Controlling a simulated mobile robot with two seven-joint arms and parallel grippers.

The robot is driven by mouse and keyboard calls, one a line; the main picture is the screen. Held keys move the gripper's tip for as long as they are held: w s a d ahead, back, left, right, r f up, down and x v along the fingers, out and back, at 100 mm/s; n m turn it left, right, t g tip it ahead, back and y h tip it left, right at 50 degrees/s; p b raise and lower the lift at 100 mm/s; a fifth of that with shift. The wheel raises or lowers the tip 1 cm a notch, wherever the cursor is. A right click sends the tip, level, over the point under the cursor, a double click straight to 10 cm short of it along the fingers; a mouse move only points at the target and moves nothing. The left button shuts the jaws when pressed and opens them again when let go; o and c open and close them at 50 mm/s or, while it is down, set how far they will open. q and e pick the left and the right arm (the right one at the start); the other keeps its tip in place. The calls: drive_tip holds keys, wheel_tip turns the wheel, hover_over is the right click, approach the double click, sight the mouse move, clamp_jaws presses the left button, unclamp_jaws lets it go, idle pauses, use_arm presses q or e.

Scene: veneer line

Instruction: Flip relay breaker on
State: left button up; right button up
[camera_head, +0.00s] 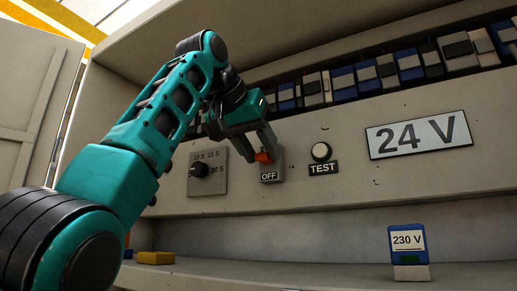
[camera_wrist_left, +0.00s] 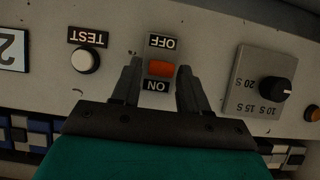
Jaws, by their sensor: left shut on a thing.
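The relay breaker is a small grey switch (camera_head: 271,175) on the panel with an orange lever (camera_head: 263,157). Its OFF label (camera_head: 268,176) shows below the lever in the head view. In the wrist view, upside down, the orange lever (camera_wrist_left: 161,68) lies between the OFF label (camera_wrist_left: 163,42) and the ON label (camera_wrist_left: 156,86). My left gripper (camera_head: 259,154) is at the breaker, its fingers on either side of the lever and shut on it. It hides the ON label in the head view. I cannot tell the lever's exact tilt. My right gripper is not in view.
A timer knob (camera_head: 200,170) is left of the breaker, and a white TEST button (camera_head: 321,151) is to its right. A 24 V sign (camera_head: 420,134) is farther right. Below, a blue 230 V block (camera_head: 407,240) and a yellow block (camera_head: 155,258) sit on the ledge.

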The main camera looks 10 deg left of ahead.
use_arm(q)
drive_tip(key=shift+r, duration=0.2)
drive_tip(key=o, duration=1)
drive_tip(key=shift+f, duration=0.15)
drive_tip(key=shift+c, duration=0.2)
drive_tip(key=v, duration=1.3)
drive_tip(key=shift+b, duration=0.3)
drive_tip(key=shift+w, duration=0.1)
